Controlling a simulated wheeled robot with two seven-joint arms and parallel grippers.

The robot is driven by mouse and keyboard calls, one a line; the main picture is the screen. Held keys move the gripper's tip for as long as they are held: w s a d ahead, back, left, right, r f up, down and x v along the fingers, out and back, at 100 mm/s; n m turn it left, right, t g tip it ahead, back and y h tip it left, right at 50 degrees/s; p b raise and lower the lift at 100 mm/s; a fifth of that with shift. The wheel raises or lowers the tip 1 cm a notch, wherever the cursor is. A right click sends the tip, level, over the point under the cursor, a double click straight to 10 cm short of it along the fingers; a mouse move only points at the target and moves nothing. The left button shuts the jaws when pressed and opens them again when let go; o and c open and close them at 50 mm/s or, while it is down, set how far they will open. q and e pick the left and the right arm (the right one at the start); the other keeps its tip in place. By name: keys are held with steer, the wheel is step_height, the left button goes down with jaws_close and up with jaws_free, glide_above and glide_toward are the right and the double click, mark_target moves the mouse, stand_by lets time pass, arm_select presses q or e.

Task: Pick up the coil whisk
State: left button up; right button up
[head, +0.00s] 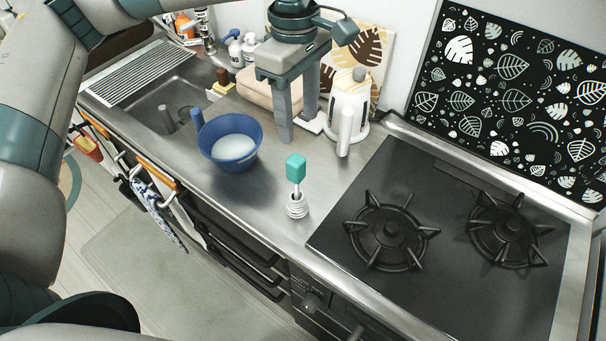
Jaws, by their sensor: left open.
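The coil whisk (296,187) stands on the steel counter with its wire coil end down and its teal handle up, just left of the stove. My left gripper (297,130) hangs behind the whisk in the picture, fingers pointing down. Its two fingers are apart and nothing shows between them. The whisk is clear of the fingers and fully visible. My right gripper does not show.
A blue bowl (248,166) stands left of the whisk. A black stove (459,230) with two burners lies to the right, a sink (158,98) to the left. Counter around the whisk is clear.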

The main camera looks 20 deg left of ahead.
mark_target(296, 159)
arm_select(q)
steer(key=shift+w+a+r, duration=0.15)
steer(key=shift+a+r, duration=0.25)
steer(key=shift+a, duration=0.05)
steer(key=shift+f, duration=0.15)
step_height(296, 159, down, 11)
steer(key=b, duration=0.2)
steer(key=shift+b, duration=0.3)
steer(key=shift+f, duration=0.5)
steer(key=shift+f, duration=0.1)
steer(key=shift+f, duration=2.55)
